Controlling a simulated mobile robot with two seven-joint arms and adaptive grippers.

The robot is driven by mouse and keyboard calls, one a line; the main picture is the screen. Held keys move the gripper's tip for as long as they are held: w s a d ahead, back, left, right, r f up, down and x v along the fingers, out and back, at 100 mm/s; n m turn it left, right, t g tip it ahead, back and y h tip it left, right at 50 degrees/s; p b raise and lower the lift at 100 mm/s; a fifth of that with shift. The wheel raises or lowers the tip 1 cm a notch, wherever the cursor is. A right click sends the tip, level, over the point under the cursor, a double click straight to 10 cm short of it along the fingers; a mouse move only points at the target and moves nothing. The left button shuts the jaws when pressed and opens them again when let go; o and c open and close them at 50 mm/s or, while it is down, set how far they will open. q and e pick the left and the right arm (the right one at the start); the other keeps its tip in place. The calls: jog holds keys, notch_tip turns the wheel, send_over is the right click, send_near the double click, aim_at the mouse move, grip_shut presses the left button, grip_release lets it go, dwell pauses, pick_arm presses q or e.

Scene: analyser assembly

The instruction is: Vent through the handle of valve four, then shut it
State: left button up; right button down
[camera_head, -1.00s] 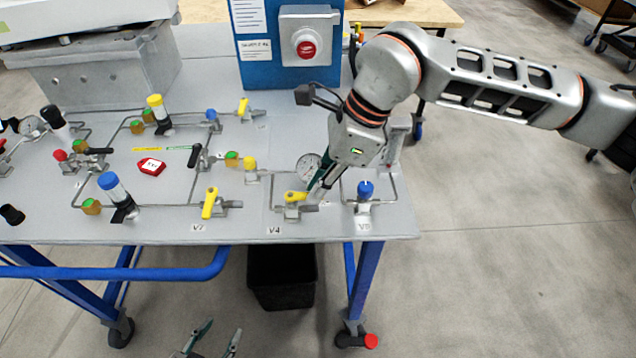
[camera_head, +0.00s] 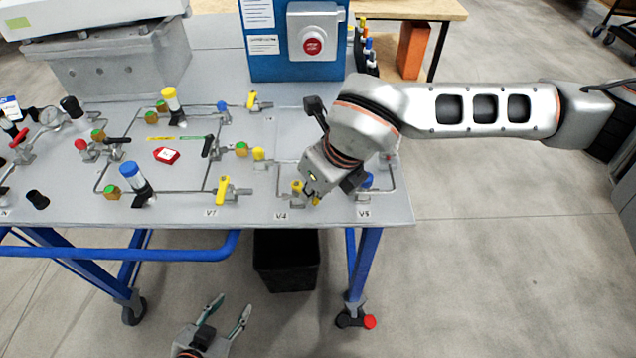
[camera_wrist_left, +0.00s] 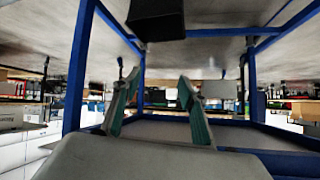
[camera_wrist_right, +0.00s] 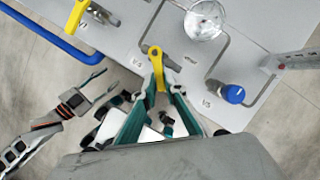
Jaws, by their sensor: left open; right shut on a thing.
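The yellow handle (camera_wrist_right: 155,64) of valve four shows in the right wrist view beside the V4 label (camera_wrist_right: 137,62). Its free end lies between the fingers of my right gripper (camera_wrist_right: 160,91), which is shut on it. In the head view, my right wrist hides most of the valve, and only small yellow parts of the handle (camera_head: 297,187) show. My left gripper (camera_head: 231,308) is open and empty, low in front of the table; its spread fingers (camera_wrist_left: 158,88) also show in the left wrist view.
A blue-knobbed valve (camera_wrist_right: 232,94) stands by the V5 label. A round gauge (camera_wrist_right: 205,20) is behind valve four. A black bin (camera_head: 286,262) stands under the table (camera_head: 180,213). Floor is free at the right.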

jog(key=m, duration=0.1)
jog(key=a+m, duration=0.1)
jog(key=shift+s+a+m+t+h, duration=0.1)
jog(key=shift+s+m+t+h, duration=0.3)
jog(key=m, duration=0.1)
jog(key=a+m+h, duration=0.1)
jog(key=m, duration=0.1)
jog(key=shift+s+a, duration=0.15)
jog(key=shift+s, duration=0.1)
pick_arm(q)
jog(key=shift+w+a+r+b, duration=0.1)
jog(key=shift+w+r+b, duration=0.05)
jog(key=shift+w+b, duration=0.15)
pick_arm(e)
jog(key=shift+a+m+t+h, duration=0.15)
jog(key=shift+a+m+h, duration=0.15)
jog(key=shift+m, duration=0.3)
jog(key=shift+a+m+t+h, duration=0.15)
jog(key=shift+m+h, duration=0.15)
jog(key=shift+m, duration=0.3)
jog(key=c, duration=2.1)
grip_release()
jog(key=shift+r, duration=0.1)
jog(key=v, duration=1.2)
jog(key=shift+a, duration=0.1)
